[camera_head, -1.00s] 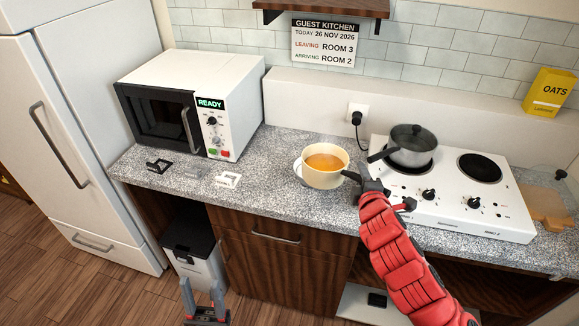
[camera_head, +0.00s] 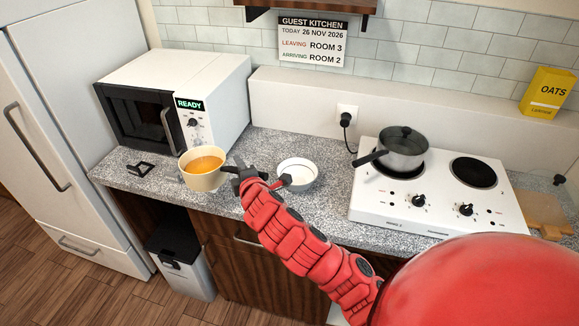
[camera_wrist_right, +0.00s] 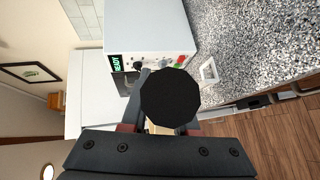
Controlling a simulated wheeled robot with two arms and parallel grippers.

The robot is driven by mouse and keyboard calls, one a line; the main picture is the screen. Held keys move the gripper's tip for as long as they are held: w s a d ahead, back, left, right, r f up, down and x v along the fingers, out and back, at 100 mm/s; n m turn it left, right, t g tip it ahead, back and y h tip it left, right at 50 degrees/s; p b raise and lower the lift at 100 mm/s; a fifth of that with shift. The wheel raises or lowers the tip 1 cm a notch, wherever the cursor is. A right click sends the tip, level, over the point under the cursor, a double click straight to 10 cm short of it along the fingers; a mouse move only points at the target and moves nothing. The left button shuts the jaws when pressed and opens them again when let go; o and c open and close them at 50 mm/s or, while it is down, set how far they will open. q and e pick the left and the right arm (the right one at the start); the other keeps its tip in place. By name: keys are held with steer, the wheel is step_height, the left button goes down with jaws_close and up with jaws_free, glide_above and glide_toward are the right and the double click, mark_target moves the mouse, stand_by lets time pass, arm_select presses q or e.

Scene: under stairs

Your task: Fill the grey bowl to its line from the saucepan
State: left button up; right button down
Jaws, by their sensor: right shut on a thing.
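My right gripper (camera_head: 238,174) is shut on the dark handle of a cream saucepan (camera_head: 204,181). The pan holds orange liquid and is roughly level, over the counter's front part, in front of the microwave. A pale grey bowl (camera_head: 297,174) stands on the counter right of the gripper, behind my red forearm. Its inside looks empty, with a thin dark line near the rim. In the right wrist view a black handle end (camera_wrist_right: 170,98) fills the middle and hides most of the pan. My left gripper is not in view.
A lidded grey saucepan (camera_head: 402,150) sits on the white hob (camera_head: 438,200). The microwave (camera_head: 175,95) reads READY. A black bracket-like item (camera_head: 140,168) lies left of the cream pan. A white frame-like item (camera_wrist_right: 208,72) lies near the counter edge. Free counter lies around the bowl.

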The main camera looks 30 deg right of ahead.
steer(key=s+d+r+m+g+h+p, duration=0.1)
steer(key=s+d+r+m+h+p, duration=0.2)
steer(key=d, duration=0.6)
steer(key=d+r+m+g+h+p, duration=0.1)
steer(key=d+m+h+p, duration=0.3)
steer(key=d, duration=0.6)
steer(key=s+d+m+g+h+p, duration=0.2)
steer(key=s+d+p, duration=0.6)
steer(key=d, duration=0.5)
steer(key=shift+s+f+g+h, duration=0.4)
steer(key=shift+s+g+h, duration=0.4)
steer(key=shift+s+g, duration=0.25)
